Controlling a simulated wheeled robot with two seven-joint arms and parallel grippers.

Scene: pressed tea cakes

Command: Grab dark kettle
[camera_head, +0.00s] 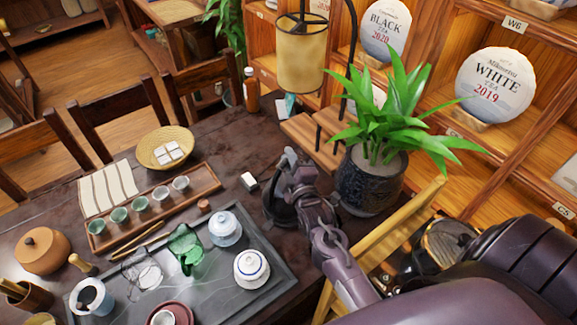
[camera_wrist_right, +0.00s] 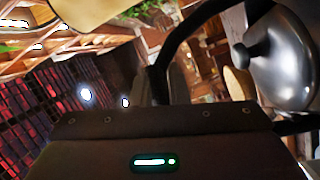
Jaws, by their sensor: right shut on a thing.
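The dark kettle (camera_head: 279,210) stands on the dark wooden table, largely hidden behind my right gripper (camera_head: 291,162). In the right wrist view the kettle (camera_wrist_right: 290,75) shows at the right as a shiny dark body with a knobbed lid and an arched black handle. My right gripper (camera_wrist_right: 168,82) is shut on that handle, seen between its fingers at the middle of the wrist view. I cannot tell whether the kettle's base touches the table. My left gripper is not in view.
A potted plant (camera_head: 371,181) stands close to the right of my gripper, with a lamp (camera_head: 302,63) behind. A small white block (camera_head: 249,181) lies near the kettle.

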